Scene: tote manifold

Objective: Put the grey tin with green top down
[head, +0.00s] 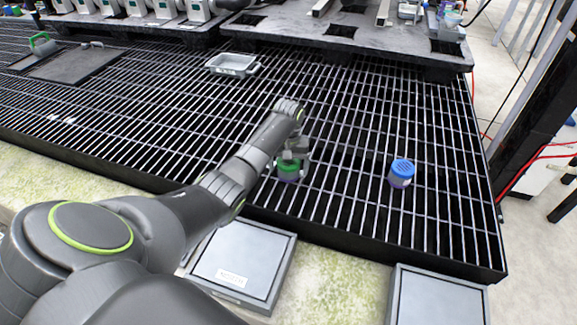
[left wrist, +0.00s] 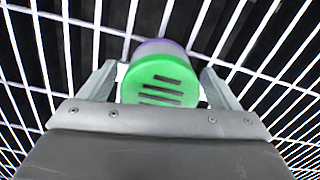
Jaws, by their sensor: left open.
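The tin with the green top (head: 288,171) stands on the black grating under my left gripper (head: 293,158). In the left wrist view its green slotted lid (left wrist: 160,80) lies between the two fingers of the left gripper (left wrist: 160,88), with a purplish-grey body behind the lid. The fingers are open, with a small gap visible on each side of the lid. The tin's lower part is partly hidden in the head view. My right gripper is not in view.
A tin with a blue top (head: 401,173) stands on the grating (head: 340,215) to the right. A grey tray (head: 232,65) lies farther back. Grey-framed panels (head: 240,262) lie along the front edge. A black platform (head: 350,42) stands at the back. Grating between the two tins is clear.

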